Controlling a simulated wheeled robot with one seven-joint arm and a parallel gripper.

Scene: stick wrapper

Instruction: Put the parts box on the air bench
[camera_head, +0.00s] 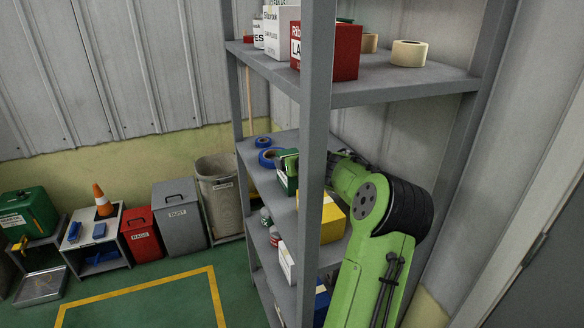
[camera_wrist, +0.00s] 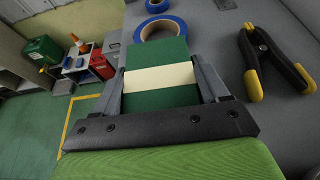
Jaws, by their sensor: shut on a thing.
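My gripper (camera_wrist: 161,88) is shut on a green box with a cream band (camera_wrist: 160,62), probably the parts box; its label is not readable. One finger lies on each side of it. In the head view the green box (camera_head: 284,180) is at the middle shelf, partly hidden by the shelf post and my gripper. I cannot tell whether it touches the shelf. Far left on the floor are a low stand with a green case (camera_head: 26,212) and a low bench (camera_head: 118,249) with a cone and blue items. I cannot tell which is the air bench.
The grey shelf post (camera_head: 313,130) stands beside my arm. Blue tape rolls (camera_wrist: 160,26) and a black-yellow clamp (camera_wrist: 268,60) lie near the box. A yellow box (camera_head: 332,219) sits close by. Bins (camera_head: 180,215) line the wall; the yellow-lined floor (camera_head: 150,305) is clear.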

